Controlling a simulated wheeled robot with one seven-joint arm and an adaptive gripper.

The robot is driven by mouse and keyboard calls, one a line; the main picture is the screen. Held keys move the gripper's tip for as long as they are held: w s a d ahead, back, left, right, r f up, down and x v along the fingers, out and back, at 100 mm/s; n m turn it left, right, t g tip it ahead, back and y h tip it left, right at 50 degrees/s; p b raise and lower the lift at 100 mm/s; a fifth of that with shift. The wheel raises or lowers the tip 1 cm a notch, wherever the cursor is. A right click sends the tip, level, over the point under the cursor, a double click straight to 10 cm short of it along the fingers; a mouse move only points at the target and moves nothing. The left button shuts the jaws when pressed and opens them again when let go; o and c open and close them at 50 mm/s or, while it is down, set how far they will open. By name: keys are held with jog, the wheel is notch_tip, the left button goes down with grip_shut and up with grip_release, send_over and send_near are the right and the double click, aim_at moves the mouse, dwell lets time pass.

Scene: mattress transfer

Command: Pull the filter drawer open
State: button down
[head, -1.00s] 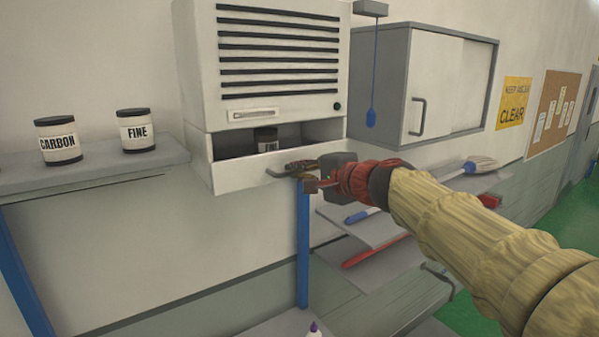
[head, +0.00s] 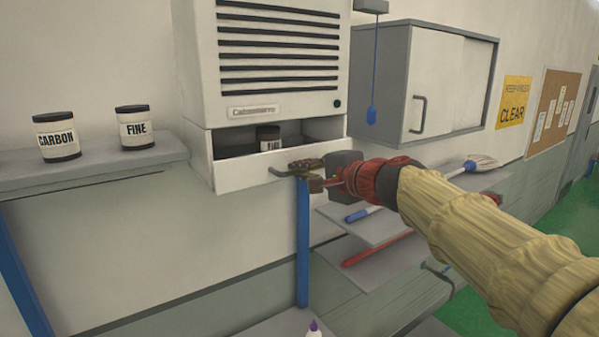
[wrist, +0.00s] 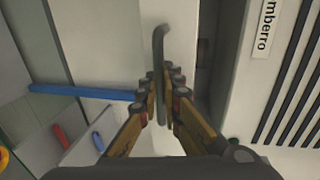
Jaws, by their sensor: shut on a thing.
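The filter drawer (head: 240,176) is the white tray at the bottom of the vented wall unit (head: 213,70). It stands partly open, and a dark-lidded jar (head: 268,138) shows inside it. Its grey bar handle (head: 280,173) is on the front face. My gripper (head: 304,172) is at the right part of the handle. In the wrist view the two fingers (wrist: 162,100) are closed around the handle (wrist: 159,45), with the drawer front behind it.
A shelf (head: 100,166) at left holds jars marked CARBON (head: 57,136) and FINE (head: 135,128). A grey cabinet (head: 440,80) hangs at right, with a blue pull cord (head: 374,80) before it. Lower shelves (head: 370,228) hold brushes. A blue post (head: 303,245) stands below the drawer.

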jog(key=f+b+v, duration=0.3)
jog(key=b+v, duration=0.4)
jog(key=v, duration=0.8)
jog(key=shift+s, duration=0.2)
jog(key=shift+d+f, duration=0.1)
jog(key=shift+f, duration=0.05)
jog(key=c, duration=2)
grip_release()
jog(key=shift+o, duration=0.2)
jog(key=v, duration=1.2)
